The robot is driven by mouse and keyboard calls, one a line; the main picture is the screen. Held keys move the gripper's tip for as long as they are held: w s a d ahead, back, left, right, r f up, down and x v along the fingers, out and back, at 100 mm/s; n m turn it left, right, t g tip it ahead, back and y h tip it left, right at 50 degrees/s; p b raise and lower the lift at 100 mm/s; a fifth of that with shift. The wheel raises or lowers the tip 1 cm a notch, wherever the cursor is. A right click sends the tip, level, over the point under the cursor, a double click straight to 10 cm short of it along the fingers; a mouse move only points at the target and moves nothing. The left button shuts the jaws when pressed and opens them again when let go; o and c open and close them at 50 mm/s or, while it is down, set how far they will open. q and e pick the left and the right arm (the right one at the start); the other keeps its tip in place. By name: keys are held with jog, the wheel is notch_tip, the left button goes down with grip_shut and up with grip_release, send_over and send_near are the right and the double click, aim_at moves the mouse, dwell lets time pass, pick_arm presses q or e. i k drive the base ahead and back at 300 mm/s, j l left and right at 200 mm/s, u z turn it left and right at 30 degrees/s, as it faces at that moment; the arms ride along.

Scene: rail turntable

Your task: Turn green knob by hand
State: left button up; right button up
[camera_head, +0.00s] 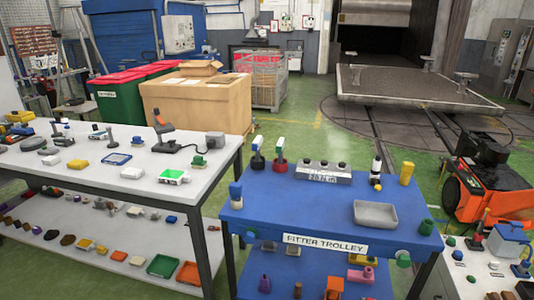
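No gripper of mine shows in the head view. Several small green parts are in sight, and I cannot tell which is the green knob. A small green-topped piece (198,160) stands near the right end of the white table (60,190). A dark green cylinder (425,227) sits at the right front corner of the blue fitter trolley (300,215). A pale green round piece (403,257) is at the trolley's front edge, right of its label.
The trolley top holds a grey tray (376,214), a block with several black knobs (325,171) and a yellow cylinder (407,173). An orange machine (490,190) stands at right. A narrow gap separates the table and trolley. Green floor lies clear behind the trolley.

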aim_at(403, 261)
jog(key=z, duration=1.25)
